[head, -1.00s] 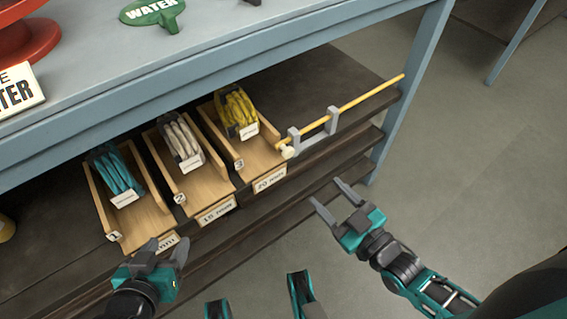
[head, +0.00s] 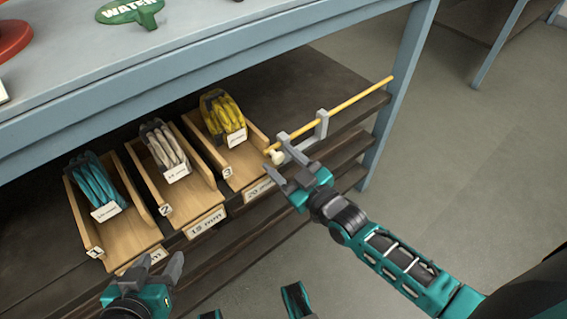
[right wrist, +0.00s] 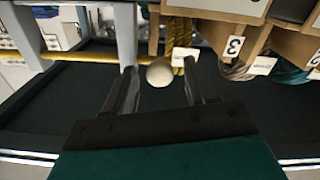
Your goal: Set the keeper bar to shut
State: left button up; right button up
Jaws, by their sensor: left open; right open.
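The keeper bar (head: 350,101) is a thin yellow rod lying in grey brackets (head: 321,125) at the right end of the shelf. It extends to the right, beyond the numbered trays, with a pale knob (head: 277,157) at its near left end. My right gripper (head: 279,164) is open at the knob. In the right wrist view the knob (right wrist: 160,73) shows between the spread fingertips, with gaps on both sides; I cannot tell its exact depth. My left gripper (head: 160,265) is open and empty in front of tray 1.
Wooden tray 1 (head: 122,238), tray 2 (head: 192,203) and tray 3 (head: 243,170) hold teal, white and yellow sets. The blue table top (head: 225,35) overhangs the shelf, and its leg (head: 397,100) stands right of the brackets. Floor at right is clear.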

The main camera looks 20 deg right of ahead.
jog(key=shift+c, duration=0.3)
grip_shut()
dwell(0.4)
